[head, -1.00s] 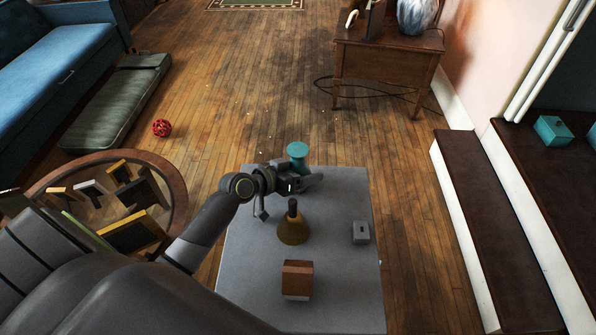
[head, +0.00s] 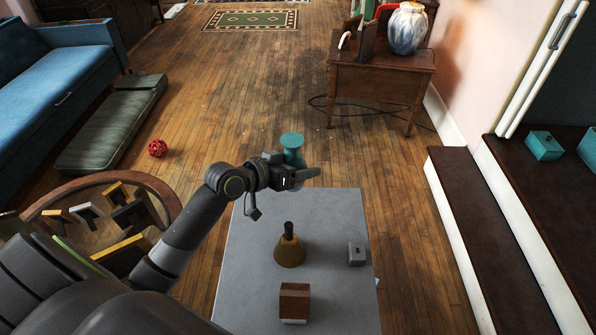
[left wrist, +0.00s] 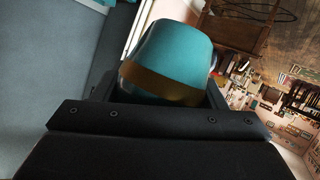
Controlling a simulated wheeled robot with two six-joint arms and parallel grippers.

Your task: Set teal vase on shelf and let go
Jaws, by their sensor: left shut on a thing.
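The teal vase (head: 291,143) is in my left gripper (head: 293,172), held upright above the far end of the grey surface. Its flared top shows above the jaws in the head view, and the jaws hide part of its lower body. In the left wrist view the teal vase (left wrist: 172,50) fills the space beyond the dark gripper body, with a brownish band around it. My left gripper is shut on it. At the right, dark brown shelf-like steps (head: 520,190) with white sides carry a teal box (head: 543,146); I cannot tell which is the task's shelf. My right gripper is not in view.
On the grey surface (head: 330,215) stand a brass bell (head: 289,248), a wooden block (head: 294,301) and a small grey box (head: 357,254). A round table (head: 160,190) with frames is at left. Wood floor lies open ahead, before a side table (head: 375,85) with a patterned vase (head: 407,28).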

